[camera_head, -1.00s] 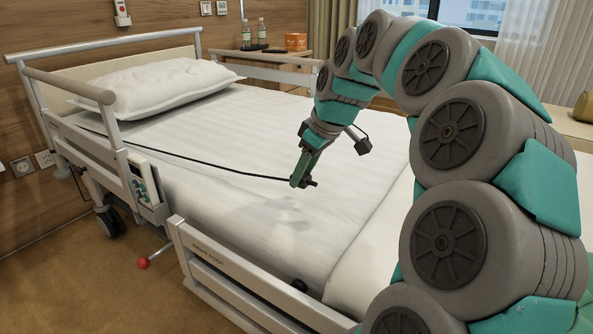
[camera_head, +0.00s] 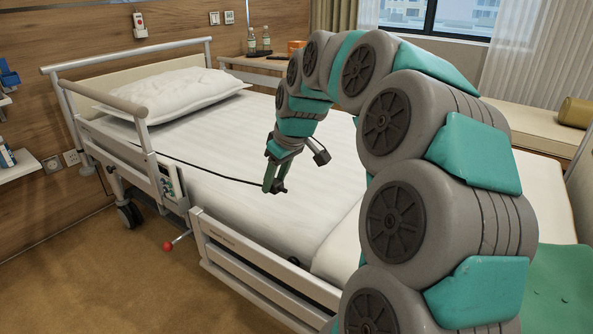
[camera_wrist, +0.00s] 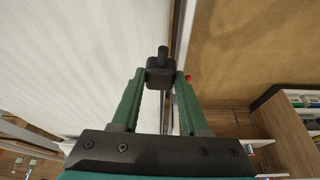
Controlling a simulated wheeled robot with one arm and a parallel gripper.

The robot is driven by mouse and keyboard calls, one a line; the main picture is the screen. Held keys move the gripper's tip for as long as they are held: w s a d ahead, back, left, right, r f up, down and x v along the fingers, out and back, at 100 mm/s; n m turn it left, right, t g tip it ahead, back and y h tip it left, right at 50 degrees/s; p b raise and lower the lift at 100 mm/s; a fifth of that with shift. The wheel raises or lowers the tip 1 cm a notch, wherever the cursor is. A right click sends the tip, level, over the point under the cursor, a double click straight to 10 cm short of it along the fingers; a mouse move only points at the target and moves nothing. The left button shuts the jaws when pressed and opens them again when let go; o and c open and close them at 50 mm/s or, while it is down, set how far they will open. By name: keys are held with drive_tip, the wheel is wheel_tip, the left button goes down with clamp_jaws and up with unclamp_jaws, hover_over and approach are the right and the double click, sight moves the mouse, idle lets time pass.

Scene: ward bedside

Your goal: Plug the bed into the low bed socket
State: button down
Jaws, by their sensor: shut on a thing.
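My gripper (camera_head: 274,178) is above the bed's mattress, near its side, shut on a black plug (camera_wrist: 160,72). The plug shows between the green fingertips in the wrist view, its round end pointing away from the gripper. A black cable (camera_head: 215,174) runs from the plug across the bed to the rail near the pillow. The bed (camera_head: 205,118) has a white mattress. Low on the wood wall at the left are a dark round socket (camera_head: 52,164) and a white-framed socket (camera_head: 71,158) beside it. I cannot tell which is the bed socket.
Raised side rails (camera_head: 135,108) and a lower rail panel (camera_head: 255,262) edge the bed. A red-knobbed lever (camera_head: 168,246) sticks out near the floor. Wall shelves (camera_head: 18,165) stand at far left. The brown floor (camera_head: 90,275) beside the bed is clear.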

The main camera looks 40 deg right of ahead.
drive_tip(key=w+a+f+m+b, duration=0.1)
drive_tip(key=w+a+f+b, duration=0.2)
drive_tip(key=a+f, duration=0.6)
drive_tip(key=w+a+f+m+h+b, duration=0.1)
drive_tip(key=w+a+f+m+b, duration=0.1)
drive_tip(key=w+a+f, duration=0.3)
drive_tip(key=a+f+b, duration=0.1)
drive_tip(key=a+f, duration=0.3)
drive_tip(key=f, duration=0.4)
drive_tip(key=shift+a+t, duration=0.3)
